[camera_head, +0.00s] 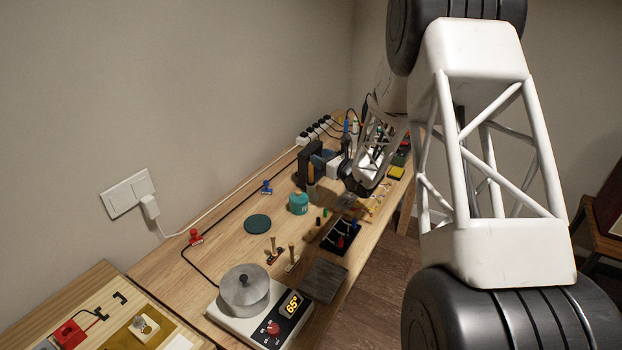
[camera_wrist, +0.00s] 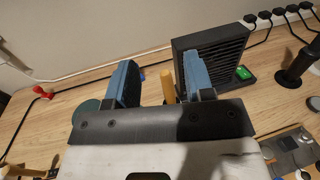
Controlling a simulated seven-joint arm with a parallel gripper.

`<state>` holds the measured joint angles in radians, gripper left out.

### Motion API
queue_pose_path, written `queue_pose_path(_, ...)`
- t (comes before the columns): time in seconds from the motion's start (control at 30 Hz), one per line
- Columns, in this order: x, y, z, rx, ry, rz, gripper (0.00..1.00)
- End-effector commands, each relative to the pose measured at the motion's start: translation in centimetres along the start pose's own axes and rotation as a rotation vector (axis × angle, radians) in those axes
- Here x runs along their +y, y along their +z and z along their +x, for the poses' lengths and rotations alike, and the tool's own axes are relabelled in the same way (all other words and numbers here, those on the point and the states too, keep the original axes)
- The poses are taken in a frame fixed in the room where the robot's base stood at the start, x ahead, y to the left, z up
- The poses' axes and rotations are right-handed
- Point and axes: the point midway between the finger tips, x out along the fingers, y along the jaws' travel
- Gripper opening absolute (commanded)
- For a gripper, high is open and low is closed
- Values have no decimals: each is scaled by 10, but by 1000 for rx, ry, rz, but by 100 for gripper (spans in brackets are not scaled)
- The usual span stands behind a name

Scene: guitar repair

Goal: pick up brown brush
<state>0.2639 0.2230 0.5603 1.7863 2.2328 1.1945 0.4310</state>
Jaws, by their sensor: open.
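My gripper (camera_wrist: 160,78) is open, with its two blue-padded fingers apart and pointing over the bench. A brown wooden handle (camera_wrist: 168,90) shows between the fingers in the wrist view; its lower part is hidden behind the gripper body. It also stands upright beside the gripper in the head view (camera_head: 311,174). I cannot tell whether it is the brown brush or whether a finger touches it. Two other tools with light wooden handles, one here (camera_head: 272,245) and one beside it (camera_head: 291,256), stand nearer the front of the bench.
A black vented box (camera_wrist: 209,55) stands just beyond the fingers. A teal pot (camera_head: 298,204), a round green mat (camera_head: 257,224) and a black tray (camera_head: 333,247) are nearby. Cables run along the wall.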

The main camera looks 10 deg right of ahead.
Motion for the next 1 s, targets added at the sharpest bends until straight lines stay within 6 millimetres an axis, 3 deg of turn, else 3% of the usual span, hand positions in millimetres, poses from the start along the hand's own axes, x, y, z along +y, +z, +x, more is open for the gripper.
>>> queue_pose_path(0.27,0,-4,0,1,1,0,48)
queue_pose_path(0.7,1,-49,0,1,1,1,48)
queue_pose_path(1.0,1,-58,0,0,1,-2,48)
